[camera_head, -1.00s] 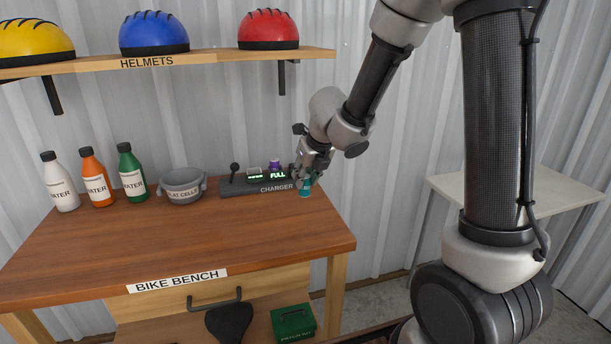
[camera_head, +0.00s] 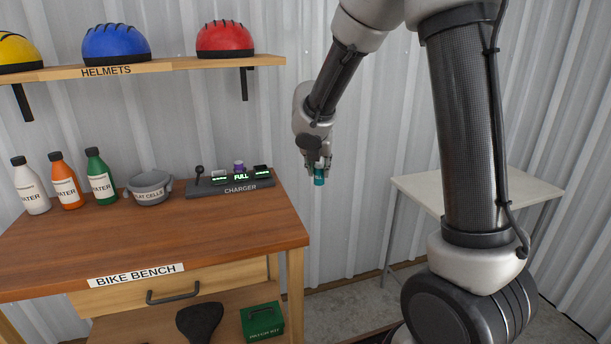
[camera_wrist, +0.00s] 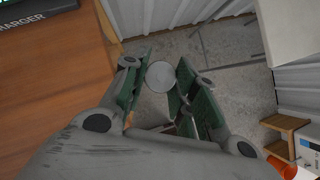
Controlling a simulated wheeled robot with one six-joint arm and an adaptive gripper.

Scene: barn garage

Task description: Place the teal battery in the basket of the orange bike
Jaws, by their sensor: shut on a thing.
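The teal battery (camera_head: 319,177) hangs upright below my gripper (camera_head: 319,166), clear of the bench's right edge in the head view. In the wrist view my gripper (camera_wrist: 160,88) is shut on the battery, whose pale round end (camera_wrist: 160,76) shows between the fingers. Floor lies beneath it. I cannot make out the orange bike or its basket in these frames. In the wrist view an orange round thing (camera_wrist: 283,168) shows at the lower right edge, too cut off to name.
The bike bench (camera_head: 150,250) carries the charger (camera_head: 230,187), a purple cell (camera_head: 239,166), a grey flat-cells bowl (camera_head: 150,187) and several water bottles. Helmets sit on a shelf (camera_head: 150,67) above. A pale table (camera_head: 480,190) stands right. Open floor lies between bench and table.

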